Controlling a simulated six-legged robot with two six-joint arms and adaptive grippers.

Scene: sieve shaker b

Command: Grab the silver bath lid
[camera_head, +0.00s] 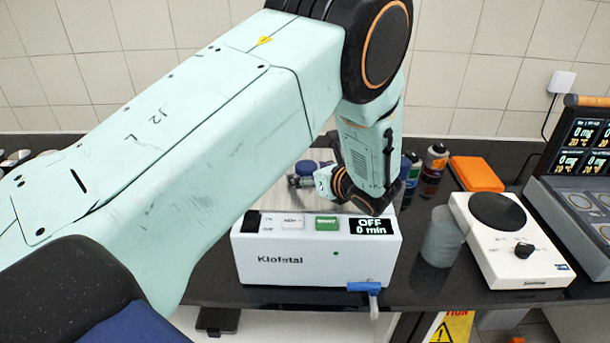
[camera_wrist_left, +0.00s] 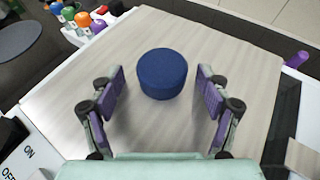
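The silver bath lid (camera_wrist_left: 140,135) is a flat brushed-metal plate on top of the white Klofstal bath (camera_head: 285,259). A round dark blue knob (camera_wrist_left: 162,74) stands at its middle. In the head view my arm hides much of the lid (camera_head: 265,176), and the knob shows small (camera_head: 305,167). My left gripper (camera_wrist_left: 160,82) is open over the lid, with one purple-padded finger on each side of the knob and a gap on both sides. In the head view the left gripper (camera_head: 301,181) is small and partly hidden. My right gripper is not in view.
Right of the bath stand a grey cylinder (camera_head: 441,238), a white stirrer plate (camera_head: 518,240) and an orange box (camera_head: 476,174). Small bottles (camera_head: 436,163) stand behind. A blue tap (camera_head: 368,289) sticks out at the bath's front. A console (camera_head: 590,185) is at the far right.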

